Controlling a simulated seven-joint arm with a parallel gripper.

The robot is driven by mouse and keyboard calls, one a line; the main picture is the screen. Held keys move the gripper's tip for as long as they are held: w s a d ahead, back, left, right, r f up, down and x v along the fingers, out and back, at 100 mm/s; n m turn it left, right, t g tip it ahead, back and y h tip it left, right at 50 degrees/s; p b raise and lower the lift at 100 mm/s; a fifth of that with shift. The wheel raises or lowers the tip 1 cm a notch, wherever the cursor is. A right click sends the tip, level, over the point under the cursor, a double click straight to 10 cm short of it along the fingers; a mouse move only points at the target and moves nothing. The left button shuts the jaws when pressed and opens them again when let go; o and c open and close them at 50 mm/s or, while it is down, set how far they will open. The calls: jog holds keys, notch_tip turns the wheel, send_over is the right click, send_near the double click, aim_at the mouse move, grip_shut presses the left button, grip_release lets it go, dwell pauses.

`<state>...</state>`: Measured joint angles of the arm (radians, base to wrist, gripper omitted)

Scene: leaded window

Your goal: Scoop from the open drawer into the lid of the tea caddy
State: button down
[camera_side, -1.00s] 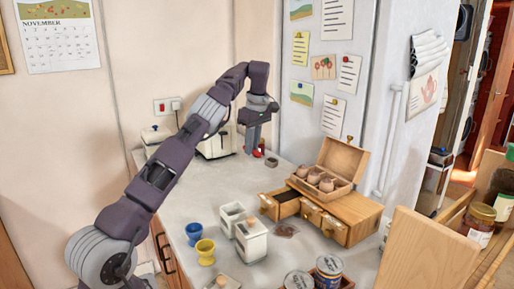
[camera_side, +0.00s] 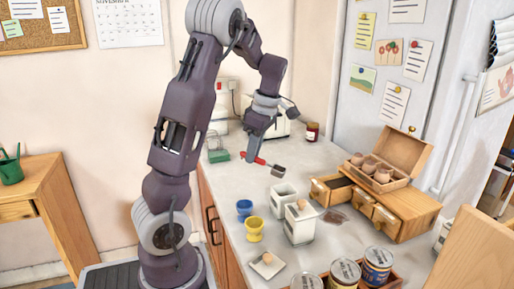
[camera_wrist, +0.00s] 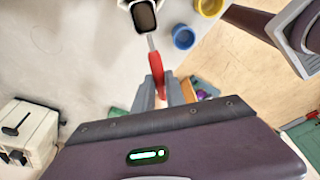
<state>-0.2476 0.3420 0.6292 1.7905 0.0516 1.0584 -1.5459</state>
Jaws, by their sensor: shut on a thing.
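My gripper (camera_side: 250,157) is shut on the red handle (camera_side: 261,162) of a small scoop. The scoop's dark bowl (camera_side: 278,170) is above the counter, behind and left of the open white canister (camera_side: 284,189). In the wrist view the handle (camera_wrist: 156,68) sits between the fingers and the bowl (camera_wrist: 144,16) looks dark; whether it holds anything is unclear. The open drawer (camera_side: 324,194) juts from the left of a wooden chest, its contents unclear. A white canister with a wooden knob (camera_side: 300,226) stands in front. A square white lid-like piece with a knob (camera_side: 267,266) lies near the front edge.
Blue (camera_side: 244,208) and yellow (camera_side: 254,230) cups stand left of the canisters. A box of brown eggs (camera_side: 378,174) sits on the chest. Tins (camera_side: 343,276) stand at the front. A toaster (camera_side: 277,128) and jar (camera_side: 312,132) are behind. A dark patch (camera_side: 334,216) marks the counter.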

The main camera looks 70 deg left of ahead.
jog(key=shift+w+d+r+g+y, duration=0.25)
jog(key=shift+w+d+g+y, duration=0.1)
jog(key=shift+g+y, duration=0.25)
jog(key=shift+w+d+r+g+y, duration=0.2)
jog(key=shift+w+g+y, duration=0.1)
jog(key=shift+g+y, duration=0.3)
jog(key=w+d+g+y, duration=0.1)
jog(key=w+d+r+g+y, duration=0.1)
jog(key=g+y, duration=0.1)
jog(key=shift+r, duration=0.1)
jog(key=shift+w+d+r+g+y, duration=0.2)
jog(key=shift+w+d+g+y, duration=0.55)
jog(key=shift+g, duration=0.1)
jog(key=shift+w+d+r+g+y, duration=0.15)
jog(key=shift+w+d+g+y, duration=0.5)
jog(key=shift+g+y, duration=0.15)
jog(key=shift+r, duration=2.5)
jog(key=shift+r, duration=0.1)
